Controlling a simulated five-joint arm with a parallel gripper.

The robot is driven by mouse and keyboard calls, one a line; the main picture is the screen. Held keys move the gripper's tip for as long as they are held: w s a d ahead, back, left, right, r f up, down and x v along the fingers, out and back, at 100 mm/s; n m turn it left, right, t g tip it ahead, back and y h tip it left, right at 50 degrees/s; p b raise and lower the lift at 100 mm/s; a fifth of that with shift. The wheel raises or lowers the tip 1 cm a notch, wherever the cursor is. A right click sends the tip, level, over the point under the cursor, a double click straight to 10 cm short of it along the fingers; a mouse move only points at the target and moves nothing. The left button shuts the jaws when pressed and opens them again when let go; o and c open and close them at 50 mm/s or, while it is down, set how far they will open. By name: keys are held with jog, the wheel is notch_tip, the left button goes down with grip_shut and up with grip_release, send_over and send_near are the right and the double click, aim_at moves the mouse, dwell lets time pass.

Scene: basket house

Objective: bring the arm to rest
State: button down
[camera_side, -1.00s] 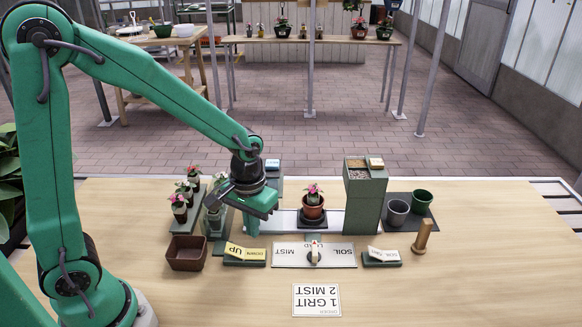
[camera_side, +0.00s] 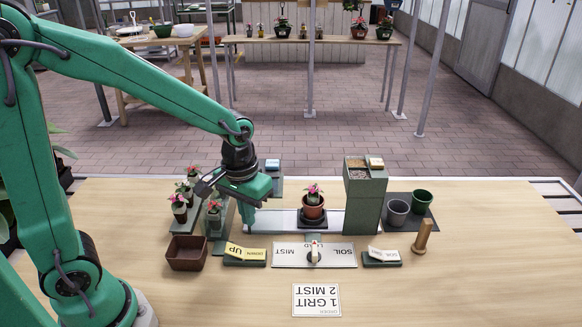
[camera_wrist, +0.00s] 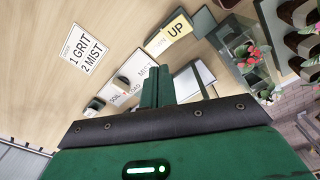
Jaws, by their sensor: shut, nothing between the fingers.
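My gripper (camera_side: 248,222) is green with a dark wrist and points down over the table, left of the potted plant (camera_side: 313,205). Its fingers are shut and empty; in the wrist view the closed fingers (camera_wrist: 160,92) show in the middle. The potted plant has pink flowers and a terracotta pot, and stands on a white strip by a dark green tower (camera_side: 364,200). My gripper hangs behind the yellow UP/DOWN rocker (camera_side: 245,253). Whether its tips touch anything, I cannot tell.
A MIST/SOIL panel (camera_side: 313,255) with a knob stands in front, with an order card (camera_side: 316,299) reading 1 GRIT, 2 MIST. Small flowering plants (camera_side: 180,203) and a brown tray (camera_side: 187,252) are left. Two empty pots (camera_side: 398,212) and a wooden peg (camera_side: 423,238) are right.

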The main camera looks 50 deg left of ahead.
jog(key=s+a+r+m+t, duration=0.1)
jog(key=s+r+t, duration=0.1)
jog(key=s+r, duration=0.3)
jog(key=s+a+r+m+t, duration=0.1)
jog(key=s+a+r+t, duration=0.1)
jog(key=s+r, duration=0.3)
jog(key=shift+a+r+m+t, duration=0.35)
jog(key=shift+r+t, duration=0.25)
jog(key=shift+r, duration=0.7)
